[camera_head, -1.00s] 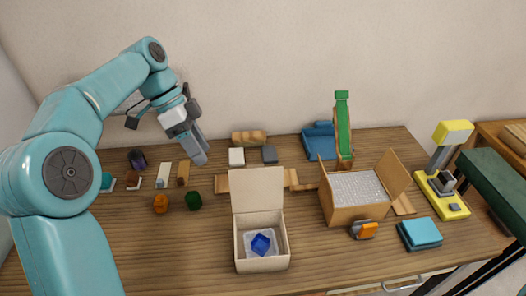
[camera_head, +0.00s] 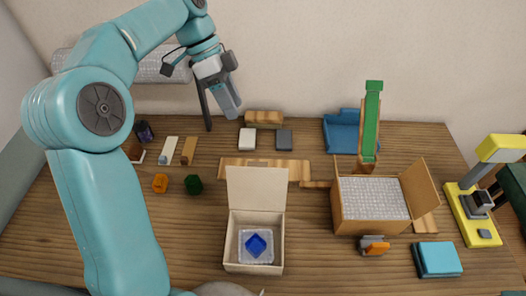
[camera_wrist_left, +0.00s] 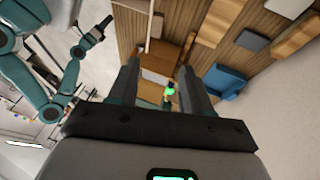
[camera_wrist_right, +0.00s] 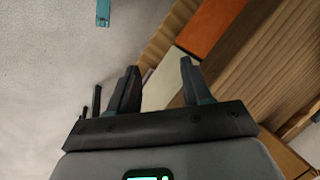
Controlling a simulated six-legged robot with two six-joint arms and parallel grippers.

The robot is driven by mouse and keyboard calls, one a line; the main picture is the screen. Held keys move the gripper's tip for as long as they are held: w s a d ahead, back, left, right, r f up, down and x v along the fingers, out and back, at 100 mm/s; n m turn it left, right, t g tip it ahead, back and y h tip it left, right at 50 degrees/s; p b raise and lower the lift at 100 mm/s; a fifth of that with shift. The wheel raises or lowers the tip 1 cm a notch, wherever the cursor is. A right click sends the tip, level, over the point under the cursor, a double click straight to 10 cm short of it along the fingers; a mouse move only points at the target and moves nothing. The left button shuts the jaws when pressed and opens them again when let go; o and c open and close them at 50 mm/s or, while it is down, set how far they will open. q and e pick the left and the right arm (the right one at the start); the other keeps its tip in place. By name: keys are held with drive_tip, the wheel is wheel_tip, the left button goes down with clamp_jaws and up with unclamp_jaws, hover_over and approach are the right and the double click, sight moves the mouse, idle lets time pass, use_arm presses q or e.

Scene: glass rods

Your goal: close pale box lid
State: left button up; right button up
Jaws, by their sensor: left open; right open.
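The pale box (camera_head: 232,255) stands at the front middle of the table in the head view. Its lid (camera_head: 256,188) is open and stands up at the box's back edge. A blue block (camera_head: 256,245) sits inside on a clear, pale-rimmed piece. My left gripper (camera_head: 218,112) is open and empty, raised near the table's back edge, well behind and apart from the lid. Its spread fingers also show in the left wrist view (camera_wrist_left: 161,78). My right gripper (camera_wrist_right: 159,75) is open and empty in the right wrist view; I cannot make it out in the head view.
A brown carton (camera_head: 372,226) with raised flaps stands right of the pale box. An orange-and-grey item (camera_head: 375,248) and a teal stack (camera_head: 438,260) lie in front. A tall green piece (camera_head: 371,120) stands behind. Wooden strips (camera_head: 292,169) lie behind the lid.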

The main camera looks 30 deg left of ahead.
use_arm(q)
drive_tip(key=s+d+f, duration=0.1)
drive_tip(key=d+f, duration=0.1)
drive_tip(key=b, duration=0.1)
approach(260, 164)
wheel_tip(260, 164, down, 2)
drive_tip(key=b+x, duration=0.2)
drive_tip(key=x, duration=0.1)
drive_tip(key=b+x, duration=0.2)
drive_tip(key=shift+s+d+f+b, duration=0.25)
drive_tip(key=shift+d+b, duration=0.15)
drive_tip(key=shift+d, duration=0.1)
drive_tip(key=shift+w+f, duration=0.15)
drive_tip(key=shift+f, duration=0.1)
drive_tip(key=shift+w+f, duration=0.15)
drive_tip(key=shift+d, duration=0.2)
drive_tip(key=shift+s+d+r, duration=0.1)
drive_tip(key=shift+s+r, duration=0.15)
drive_tip(key=shift+w+a+f, duration=0.15)
drive_tip(key=shift+a, duration=0.05)
clamp_jaws()
drive_tip(key=shift+d, duration=0.15)
